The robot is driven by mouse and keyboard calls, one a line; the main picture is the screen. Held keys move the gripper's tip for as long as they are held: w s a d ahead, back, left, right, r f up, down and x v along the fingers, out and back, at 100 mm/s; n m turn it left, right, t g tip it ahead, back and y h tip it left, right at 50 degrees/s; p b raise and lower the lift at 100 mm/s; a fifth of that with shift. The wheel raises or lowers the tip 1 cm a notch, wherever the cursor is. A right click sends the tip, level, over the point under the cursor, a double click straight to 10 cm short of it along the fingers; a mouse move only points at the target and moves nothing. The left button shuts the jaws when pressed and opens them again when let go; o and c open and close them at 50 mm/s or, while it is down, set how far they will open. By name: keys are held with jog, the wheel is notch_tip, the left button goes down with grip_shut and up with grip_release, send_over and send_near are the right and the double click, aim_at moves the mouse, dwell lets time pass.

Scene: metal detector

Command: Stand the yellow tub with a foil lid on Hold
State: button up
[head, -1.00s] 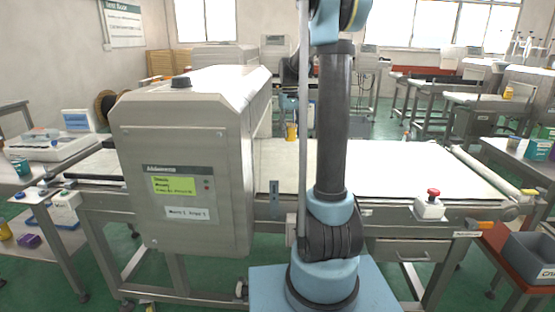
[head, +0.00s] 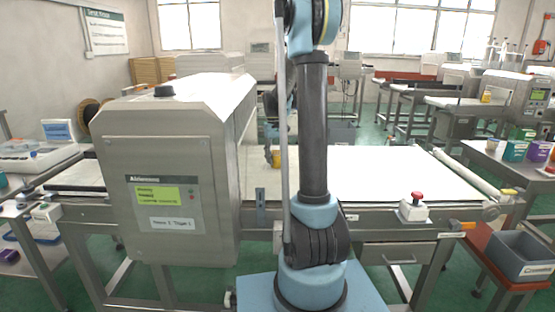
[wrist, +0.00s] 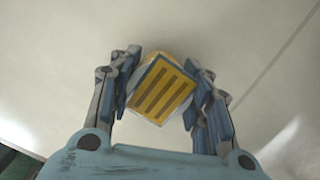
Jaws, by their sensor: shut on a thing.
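The yellow tub shows in the wrist view (wrist: 163,90) between my fingers, with dark stripes on its yellow face and a pale rim around it. My gripper (wrist: 163,76) is shut on it, one finger on each side. In the head view the tub (head: 276,158) is a small yellow shape hanging below my gripper (head: 272,145), behind my arm column and over the white belt (head: 385,180). The foil lid cannot be made out clearly. I cannot read any sign saying Hold in these views.
The metal detector housing (head: 165,190) stands left of my arm. A red stop button (head: 416,198) sits on the belt's front edge. At right are a grey bin (head: 525,255) on a red stand and a side table (head: 490,155) with boxes and a cup. The belt's right half looks clear.

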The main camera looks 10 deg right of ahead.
jog(key=o, duration=1.2)
